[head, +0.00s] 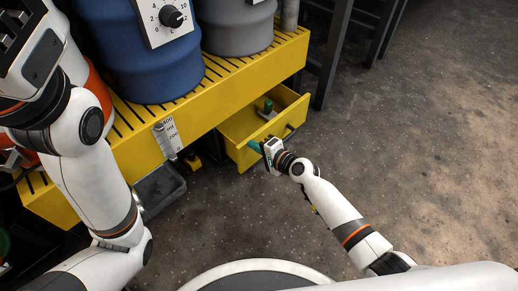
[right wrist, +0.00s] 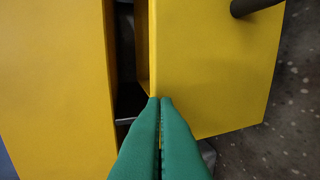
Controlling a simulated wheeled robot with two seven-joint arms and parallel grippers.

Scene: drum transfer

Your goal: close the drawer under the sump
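The yellow drawer (head: 240,130) stands pulled out from under the yellow slatted sump (head: 225,85). Its front panel also shows in the right wrist view (right wrist: 215,70), with a dark bar handle (right wrist: 255,6) at the top. My right gripper (head: 254,146) is at the near left corner of the drawer front. Its green fingertips (right wrist: 160,100) lie together with nothing between them, at the panel's edge; I cannot tell whether they touch it. My left gripper (head: 14,30) is raised at the upper left, partly cut off, and its fingers do not show clearly.
A blue drum (head: 150,60) and a grey drum (head: 237,28) stand on the sump. A small green-and-grey item (head: 267,109) lies in the drawer. A dark tray (head: 160,188) sits on the floor below the sump. The floor at right is clear.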

